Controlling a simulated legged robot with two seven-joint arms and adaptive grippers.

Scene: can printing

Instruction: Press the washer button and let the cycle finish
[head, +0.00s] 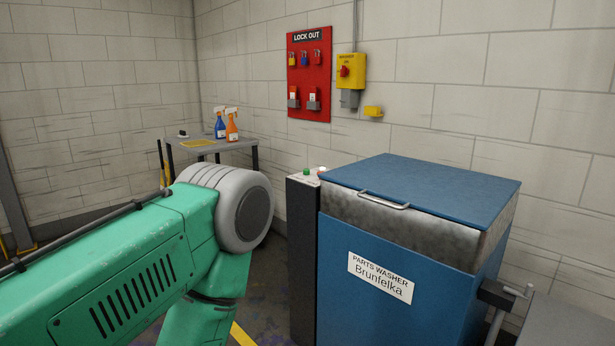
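The parts washer (345,285) is a blue box at the right of the head view, with a white label on its front. Its blue lid (430,187) is down, with a metal handle at the front edge. A dark control post (301,255) stands against its left side. On the post's top are a green button (306,172) and a red button (321,169). My green left arm comes in from the left and bends downward in front of the post's left side. Neither gripper shows.
A small grey table (240,154) with blue and orange spray bottles (231,126) stands behind my arm. A red lockout board (309,75) and a yellow switch box (351,68) hang on the block wall. A grey surface (572,322) lies at the lower right.

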